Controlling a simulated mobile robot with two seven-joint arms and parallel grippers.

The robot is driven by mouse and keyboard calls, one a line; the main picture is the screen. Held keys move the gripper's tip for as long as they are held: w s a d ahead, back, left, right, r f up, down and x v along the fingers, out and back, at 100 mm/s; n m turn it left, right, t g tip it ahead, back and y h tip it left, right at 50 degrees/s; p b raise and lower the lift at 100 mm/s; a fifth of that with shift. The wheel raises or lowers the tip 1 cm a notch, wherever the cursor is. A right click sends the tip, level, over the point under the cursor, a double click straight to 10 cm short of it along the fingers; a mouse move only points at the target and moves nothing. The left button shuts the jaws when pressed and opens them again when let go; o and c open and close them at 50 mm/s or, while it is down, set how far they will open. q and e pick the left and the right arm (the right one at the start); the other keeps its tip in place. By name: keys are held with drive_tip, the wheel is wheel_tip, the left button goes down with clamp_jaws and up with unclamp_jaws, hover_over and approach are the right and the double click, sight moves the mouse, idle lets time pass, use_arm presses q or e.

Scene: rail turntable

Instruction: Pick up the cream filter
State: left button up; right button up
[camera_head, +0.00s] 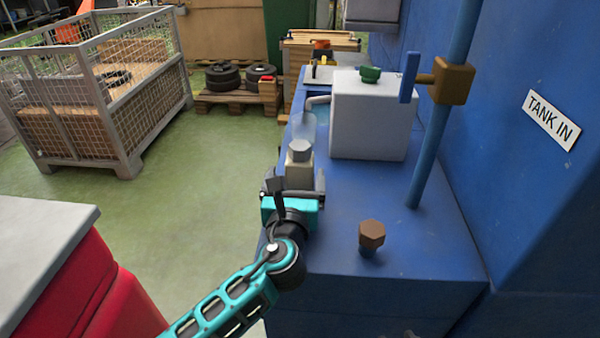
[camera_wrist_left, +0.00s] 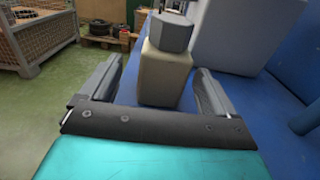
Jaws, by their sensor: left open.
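The cream filter (camera_head: 299,172) is a cream block with a grey hexagonal cap, upright on the near-left part of the blue bench top (camera_head: 345,200). It also shows in the left wrist view (camera_wrist_left: 163,78), between the two fingers in the picture. My left gripper (camera_head: 296,186) is open at the near side of the filter, one finger on each side. A gap shows beside each finger in the wrist view. How deep the fingers reach around it is hard to tell. The filter's lower part is partly hidden by my gripper in the head view. My right gripper is not in view.
A white tank (camera_head: 368,115) with a green cap stands behind the filter. A blue vertical pipe (camera_head: 436,138) rises to the right. A brown hexagonal knob (camera_head: 371,235) stands on the bench at front right. A grey-topped red cabinet (camera_head: 92,285) is at lower left.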

sight(300, 163)
use_arm(q)
drive_tip(key=w, duration=0.1)
drive_tip(key=w+b, duration=0.1)
drive_tip(key=w, duration=0.3)
drive_tip(key=shift+d+r, duration=0.1)
drive_tip(key=shift+d, duration=0.15)
drive_tip(key=shift+w+r, duration=0.1)
drive_tip(key=shift+w, duration=0.45)
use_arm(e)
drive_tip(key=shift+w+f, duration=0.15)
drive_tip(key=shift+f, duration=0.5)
use_arm(q)
drive_tip(key=shift+c, duration=0.3)
